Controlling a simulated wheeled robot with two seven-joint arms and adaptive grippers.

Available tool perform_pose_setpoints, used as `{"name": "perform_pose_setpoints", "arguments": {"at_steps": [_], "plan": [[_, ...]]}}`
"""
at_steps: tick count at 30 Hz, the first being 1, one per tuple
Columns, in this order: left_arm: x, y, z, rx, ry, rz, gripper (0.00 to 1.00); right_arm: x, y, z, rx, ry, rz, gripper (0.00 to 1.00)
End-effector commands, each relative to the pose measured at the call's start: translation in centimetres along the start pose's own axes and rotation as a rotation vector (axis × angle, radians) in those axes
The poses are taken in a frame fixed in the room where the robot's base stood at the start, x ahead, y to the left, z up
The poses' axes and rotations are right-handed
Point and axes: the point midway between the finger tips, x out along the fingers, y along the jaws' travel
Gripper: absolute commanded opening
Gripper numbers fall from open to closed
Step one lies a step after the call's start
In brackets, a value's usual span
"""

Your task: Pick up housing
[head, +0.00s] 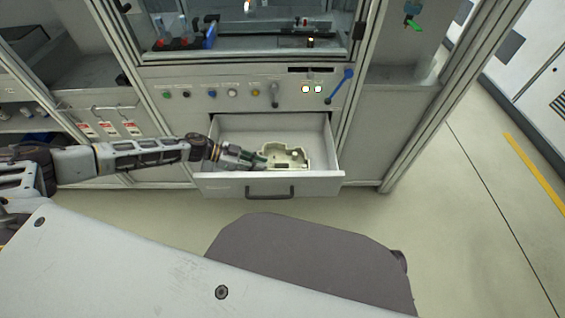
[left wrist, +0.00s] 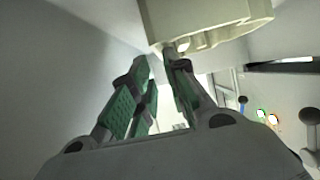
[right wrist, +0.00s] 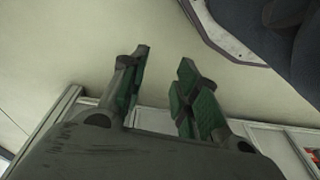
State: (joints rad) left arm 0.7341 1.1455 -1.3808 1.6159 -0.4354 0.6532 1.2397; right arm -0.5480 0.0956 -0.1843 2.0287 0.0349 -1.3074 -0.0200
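The housing (head: 286,157) is a pale cream, hollow block with a cut-out outline. It lies in the open drawer (head: 318,183) of the cabinet. My left gripper (head: 262,160) reaches into the drawer from the left, with its fingertips at the housing's left side. In the left wrist view the housing (left wrist: 208,20) is at the top, and the green-padded fingers (left wrist: 155,58) are apart, with their tips close to its lower corner. Whether they touch it is unclear. My right gripper (right wrist: 164,58) is open and empty, seen only in the right wrist view.
The drawer's front has a dark handle (head: 270,191). Above it is a control panel with buttons, lit lamps (head: 311,89) and a blue lever (head: 339,86). Floor is clear to the right.

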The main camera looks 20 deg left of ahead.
Motion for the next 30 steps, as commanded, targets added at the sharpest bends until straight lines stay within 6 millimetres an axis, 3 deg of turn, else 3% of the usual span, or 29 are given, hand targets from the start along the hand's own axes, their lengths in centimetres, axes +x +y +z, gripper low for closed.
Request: {"name": "perform_pose_setpoints", "arguments": {"at_steps": [15,30], "plan": [[2.2,0.0,0.0,0.0,0.0,0.0,0.16,-0.6,-0.1,-0.4,-0.001,0.015,-0.003,0.31],[3.1,0.0,-0.2,0.001,0.001,0.001,0.16,-0.5,-0.2,-0.4,-0.001,0.016,-0.004,0.31]]}}
